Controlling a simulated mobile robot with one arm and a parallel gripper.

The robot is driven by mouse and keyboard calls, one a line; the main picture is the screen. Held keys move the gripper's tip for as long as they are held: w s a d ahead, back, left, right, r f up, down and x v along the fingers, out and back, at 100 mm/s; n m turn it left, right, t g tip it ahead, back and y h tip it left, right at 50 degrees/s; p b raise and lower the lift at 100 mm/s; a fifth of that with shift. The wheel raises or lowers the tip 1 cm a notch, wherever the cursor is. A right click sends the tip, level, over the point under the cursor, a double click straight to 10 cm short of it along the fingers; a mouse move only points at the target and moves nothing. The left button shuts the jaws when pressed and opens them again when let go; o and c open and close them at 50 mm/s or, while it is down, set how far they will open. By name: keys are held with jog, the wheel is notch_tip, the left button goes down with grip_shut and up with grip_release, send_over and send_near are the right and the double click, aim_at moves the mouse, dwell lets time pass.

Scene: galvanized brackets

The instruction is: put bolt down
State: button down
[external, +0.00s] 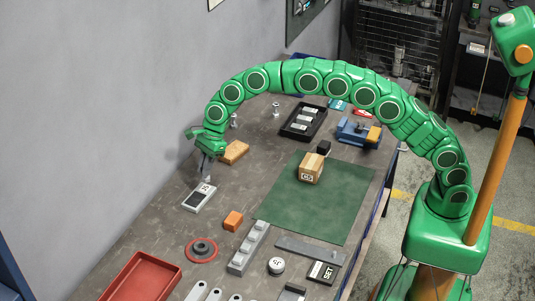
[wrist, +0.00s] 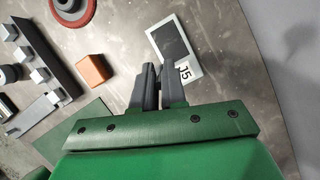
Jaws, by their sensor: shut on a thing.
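My gripper (external: 207,175) is at the wall side of the workbench, pointing down just above a pale grey block with a dark top panel (external: 199,198). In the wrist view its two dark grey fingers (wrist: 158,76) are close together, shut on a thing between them. I take that thing to be the bolt, but the fingers hide it and I cannot make out its shape. The block also shows in the wrist view (wrist: 173,45), just beyond the fingertips, with a black-on-white label at its near end. I cannot tell whether the held thing touches it.
A wooden block (external: 234,152) lies close behind my gripper. An orange block (external: 233,221), a red ring (external: 188,250), a stepped grey rail (external: 248,248) and a red tray (external: 143,280) lie nearer the camera. A green mat (external: 330,205) carries a cardboard box (external: 311,168). The wall is close on the left.

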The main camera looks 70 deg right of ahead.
jog(key=shift+w+a+f, duration=0.25)
jog(key=shift+w+f, duration=0.5)
jog(key=shift+f, duration=0.15)
jog(key=shift+w+a+f, duration=0.25)
jog(key=shift+w+f, duration=0.45)
jog(key=shift+f, duration=1.8)
jog(key=shift+f, duration=0.1)
jog(key=c, duration=1.2)
grip_release()
